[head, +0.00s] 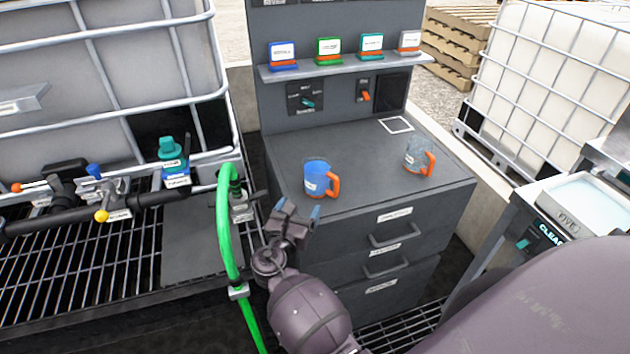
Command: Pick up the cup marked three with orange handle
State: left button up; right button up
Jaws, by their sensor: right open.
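Two cups with orange handles stand upright on the dark grey cabinet top (362,165). The blue cup (317,178) is nearer, left of the middle, with its handle to the right and a small white label. The clear, speckled cup (414,155) stands farther right, handle also to the right. Its marking and the blue cup's label are too small to read, so I cannot tell which is marked three. My right gripper (297,209) is open and empty, in front of the cabinet's front left edge, below and left of the blue cup, apart from it. My left gripper is out of view.
A shelf (345,66) with several coloured label blocks runs behind the cups. A green hose (224,225) and a valve manifold (100,195) lie left of my gripper. A white square outline (397,125) marks the cabinet top's back. A scale-like stand (575,205) is at right.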

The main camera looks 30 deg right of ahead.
aim_at(313, 183)
jog(key=b+x, duration=0.1)
jog(key=x, duration=0.4)
jog(key=shift+w+d, duration=0.1)
jog(key=shift+d, duration=0.2)
jog(key=b+x, duration=0.2)
jog(key=x, duration=0.3)
jog(key=shift+a+r, duration=0.1)
jog(key=c, duration=0.6)
jog(key=shift+r, duration=0.1)
jog(key=shift+r+p, duration=2.6)
jog(key=shift+r, duration=7.3)
